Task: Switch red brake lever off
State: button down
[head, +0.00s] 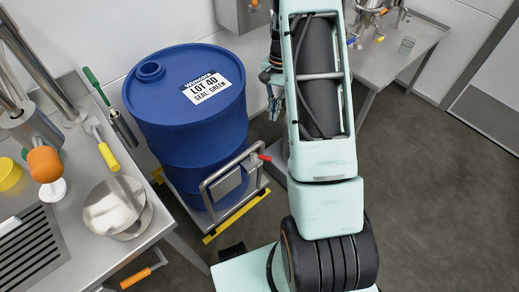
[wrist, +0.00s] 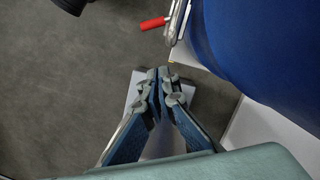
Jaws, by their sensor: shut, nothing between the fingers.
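The red brake lever (head: 264,157) sticks out at the right end of the metal handle frame (head: 226,177) of the drum cart. In the wrist view the red lever (wrist: 153,23) shows near the top, beside the metal handle (wrist: 176,20). My gripper (wrist: 157,72) is shut and empty, below the lever in that view and apart from it. In the head view my gripper (head: 273,103) is partly hidden by my arm, to the right of the drum and farther back than the lever.
A blue drum (head: 188,120) stands on the cart with yellow edges (head: 236,216). A steel counter (head: 75,205) with tools and pots is at the left. A metal table (head: 410,45) stands at the back right. The grey floor (head: 430,190) at the right is clear.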

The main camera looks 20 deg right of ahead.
jog(key=shift+f, duration=0.3)
jog(key=shift+f, duration=0.1)
